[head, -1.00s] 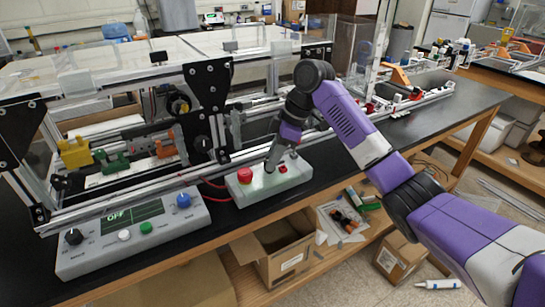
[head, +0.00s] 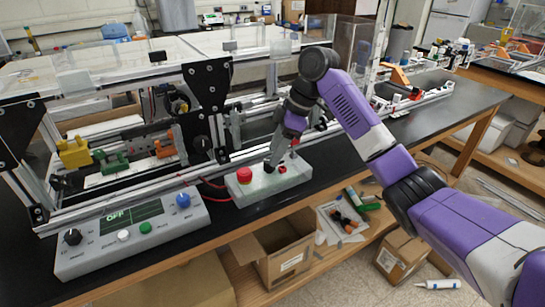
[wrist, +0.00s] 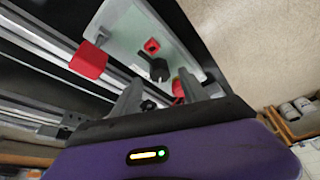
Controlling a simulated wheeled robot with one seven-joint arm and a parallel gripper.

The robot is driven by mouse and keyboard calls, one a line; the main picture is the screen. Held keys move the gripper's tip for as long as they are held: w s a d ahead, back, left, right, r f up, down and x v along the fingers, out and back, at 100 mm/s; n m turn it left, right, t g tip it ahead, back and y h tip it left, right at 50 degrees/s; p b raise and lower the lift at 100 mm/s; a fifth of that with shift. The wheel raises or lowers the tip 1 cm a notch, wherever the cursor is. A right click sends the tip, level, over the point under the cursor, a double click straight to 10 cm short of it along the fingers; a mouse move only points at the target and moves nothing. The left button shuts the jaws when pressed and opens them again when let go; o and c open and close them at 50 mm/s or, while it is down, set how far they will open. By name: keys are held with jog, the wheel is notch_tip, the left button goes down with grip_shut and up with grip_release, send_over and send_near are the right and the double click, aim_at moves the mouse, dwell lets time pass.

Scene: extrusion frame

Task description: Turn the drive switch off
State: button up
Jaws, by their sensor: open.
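The pale switch box (head: 262,192) stands on the black bench in the head view. It has a red mushroom button (head: 245,175) at its left and a small red part (head: 282,169) at its right.
A grey control panel (head: 85,257) with knobs, buttons and a display reading OFF stands left of the box. The aluminium extrusion frame (head: 130,197) runs behind both. An open cardboard box (head: 280,265) sits below the bench edge.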

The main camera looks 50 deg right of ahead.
aim_at(283, 172)
jog(key=v, duration=0.5)
dwell(0.6)
